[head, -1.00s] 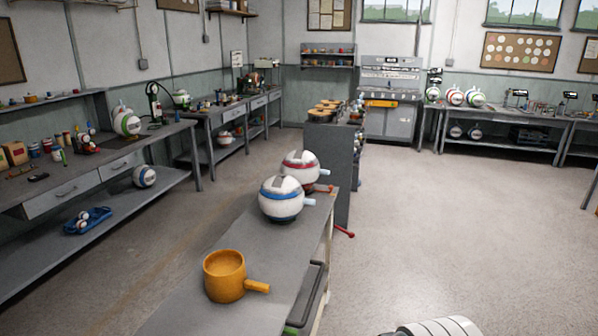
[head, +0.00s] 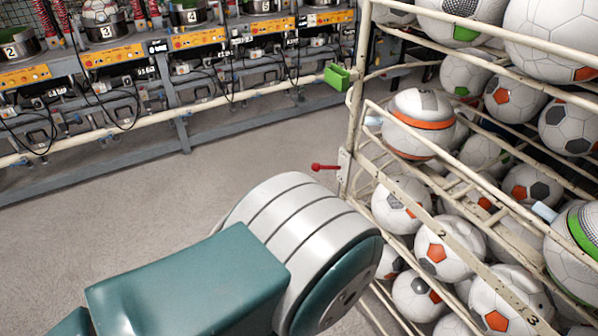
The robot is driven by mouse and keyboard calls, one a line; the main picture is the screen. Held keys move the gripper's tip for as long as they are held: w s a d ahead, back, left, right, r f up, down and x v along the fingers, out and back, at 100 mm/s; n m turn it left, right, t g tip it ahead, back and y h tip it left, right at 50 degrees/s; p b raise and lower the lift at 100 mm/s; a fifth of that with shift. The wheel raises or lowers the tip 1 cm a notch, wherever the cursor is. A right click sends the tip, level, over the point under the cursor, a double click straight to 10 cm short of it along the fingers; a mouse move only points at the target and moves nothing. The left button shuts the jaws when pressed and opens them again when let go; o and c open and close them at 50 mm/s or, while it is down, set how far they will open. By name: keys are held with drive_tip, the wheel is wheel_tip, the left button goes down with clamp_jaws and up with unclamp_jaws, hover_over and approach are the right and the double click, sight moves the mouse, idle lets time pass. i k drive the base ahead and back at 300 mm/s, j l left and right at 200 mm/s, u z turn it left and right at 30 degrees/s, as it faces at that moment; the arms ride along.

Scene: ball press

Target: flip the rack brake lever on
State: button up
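In the head view, a small lever with a red knob (head: 316,167) sticks out to the left from a pale plate (head: 344,172) on the corner post of the cream ball rack (head: 355,100). It looks like the rack brake lever, and it lies about level. I cannot tell from its pose whether it is on or off. My thick arm link, teal and light grey, fills the lower middle, below and left of the lever. My gripper is not in view.
The rack holds many soccer balls (head: 450,247), some with coloured bands and pale nozzles. A green box (head: 338,77) sits by the post. A long bench (head: 190,135) with numbered stations stands at the back left. Grey floor (head: 150,220) between is clear.

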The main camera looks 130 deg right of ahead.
sight(316, 167)
drive_tip(key=z, duration=4.75)
drive_tip(key=i+j+z, duration=0.15)
drive_tip(key=i, duration=0.25)
drive_tip(key=i+j+z, duration=0.15)
drive_tip(key=i, duration=0.2)
drive_tip(key=i+j+z, duration=0.2)
drive_tip(key=i, duration=0.15)
drive_tip(key=l, duration=0.1)
